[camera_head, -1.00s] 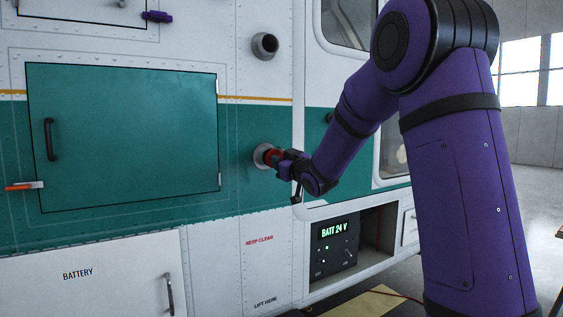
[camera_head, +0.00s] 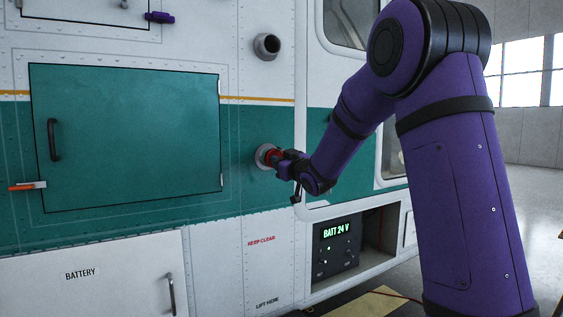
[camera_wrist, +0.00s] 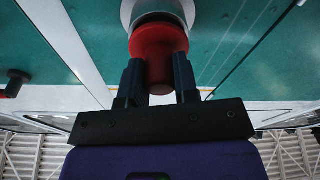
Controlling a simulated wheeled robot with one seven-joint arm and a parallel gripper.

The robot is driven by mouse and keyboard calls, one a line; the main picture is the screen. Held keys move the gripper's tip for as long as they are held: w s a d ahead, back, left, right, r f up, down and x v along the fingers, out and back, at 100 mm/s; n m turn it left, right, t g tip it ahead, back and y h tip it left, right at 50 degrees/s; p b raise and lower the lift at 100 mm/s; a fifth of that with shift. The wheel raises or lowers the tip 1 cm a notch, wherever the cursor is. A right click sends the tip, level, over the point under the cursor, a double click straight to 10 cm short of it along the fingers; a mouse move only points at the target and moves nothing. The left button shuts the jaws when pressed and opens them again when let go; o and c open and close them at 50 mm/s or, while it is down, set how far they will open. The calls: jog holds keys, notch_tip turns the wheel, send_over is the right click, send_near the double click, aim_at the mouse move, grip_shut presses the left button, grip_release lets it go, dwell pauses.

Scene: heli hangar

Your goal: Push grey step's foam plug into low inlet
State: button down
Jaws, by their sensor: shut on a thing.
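The red foam plug (camera_wrist: 158,42) is at the mouth of the low inlet (camera_head: 262,156), a round grey ring on the green band of the fuselage. My gripper (camera_wrist: 158,82) is shut on the plug's near end, one dark finger on each side. The wrist view shows the plug's wide far end against the pale inlet ring (camera_wrist: 128,12). How deep the plug sits inside cannot be told. In the head view my gripper (camera_head: 284,158) partly covers the plug. The grey step is not clearly in view.
A second, open grey inlet (camera_head: 267,46) is higher on the white panel. A closed green door (camera_head: 130,135) with an orange-tipped latch is to the left. A lit battery unit (camera_head: 336,245) sits in an open bay below. A white battery door (camera_head: 100,280) is at lower left.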

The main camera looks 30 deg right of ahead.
jog(key=shift+w, duration=0.6)
dwell(0.3)
jog(key=c, duration=0.8)
grip_release()
jog(key=s, duration=0.3)
jog(key=s+f, duration=0.1)
jog(key=s, duration=0.3)
jog(key=s+d, duration=0.1)
jog(key=s, duration=0.2)
jog(key=shift+s+f, duration=0.3)
jog(key=shift+s, duration=0.05)
jog(key=shift+a, duration=0.1)
